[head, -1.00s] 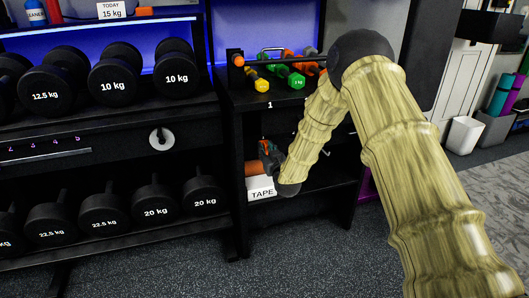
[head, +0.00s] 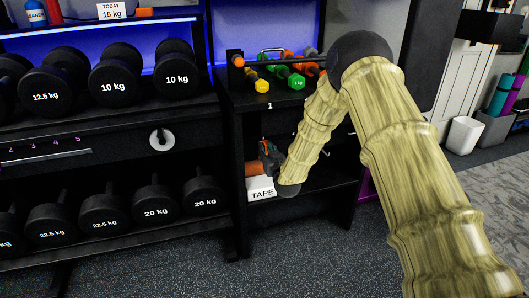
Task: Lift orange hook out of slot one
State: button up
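My gripper (head: 268,154) is small and dark in the head view, at the opening of the lower shelf under the label "1" (head: 270,105). My forearm hides part of it, so I cannot tell whether its fingers are open or hold anything. A brownish-orange rounded thing (head: 254,170) lies just left of and below it, behind a white card marked TAPE (head: 262,194). I cannot make out a hook shape there or tell whether the gripper touches it. No orange hook is clearly recognizable in slot one.
Small coloured dumbbells, one yellow (head: 262,86) and one green (head: 297,81), lie on the shelf above. The dumbbell rack (head: 110,122) stands close on the left. The black cabinet's side post (head: 239,190) borders the opening. Dark floor (head: 320,260) in front is clear.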

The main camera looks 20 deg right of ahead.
grip_shut()
jog(key=shift+r, duration=0.2)
jog(key=shift+s+p, duration=0.15)
jog(key=shift+p, duration=0.2)
jog(key=shift+s+d+p, duration=0.1)
jog(key=shift+s+p, duration=0.7)
jog(key=shift+s, duration=1.6)
